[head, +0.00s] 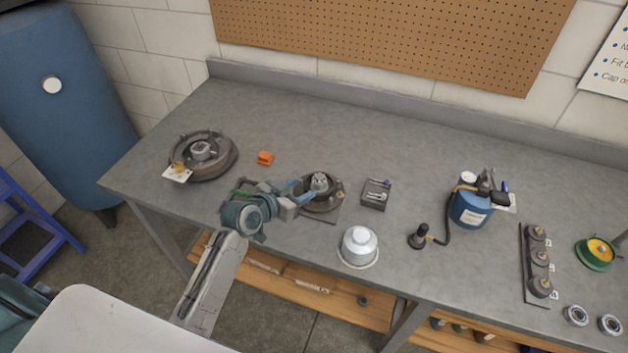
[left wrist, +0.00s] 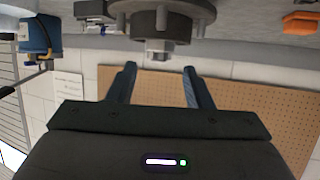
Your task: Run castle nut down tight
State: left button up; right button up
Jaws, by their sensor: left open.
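The castle nut (head: 319,181) is a grey slotted nut at the centre of a dark round hub (head: 322,203) on a flat base plate on the bench. My left gripper (head: 306,191) reaches in from the left, close beside the nut. In the left wrist view, which is upside down, the open left fingers (left wrist: 160,75) point toward the hub (left wrist: 152,22). The nut (left wrist: 159,54) shows just beyond and between the fingertips, with no contact visible. My right gripper is not in view.
A drum (head: 203,154) and orange block (head: 265,158) lie to the left. A small grey tray (head: 375,195), silver cap (head: 360,246), blue jug (head: 470,208) and rack of parts (head: 530,265) stand to the right. The rear bench strip is clear.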

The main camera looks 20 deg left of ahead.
aim_at(315, 183)
pick_arm(q)
jog(key=p+x, duration=0.1)
jog(key=x, duration=0.5)
jog(key=shift+w+d, duration=0.1)
jog(key=shift+w, duration=0.15)
jog(key=shift+w+d+f+p, duration=0.2)
jog(key=shift+w+f+p, duration=0.05)
jog(key=shift+w+p, duration=0.05)
jog(key=c, duration=0.7)
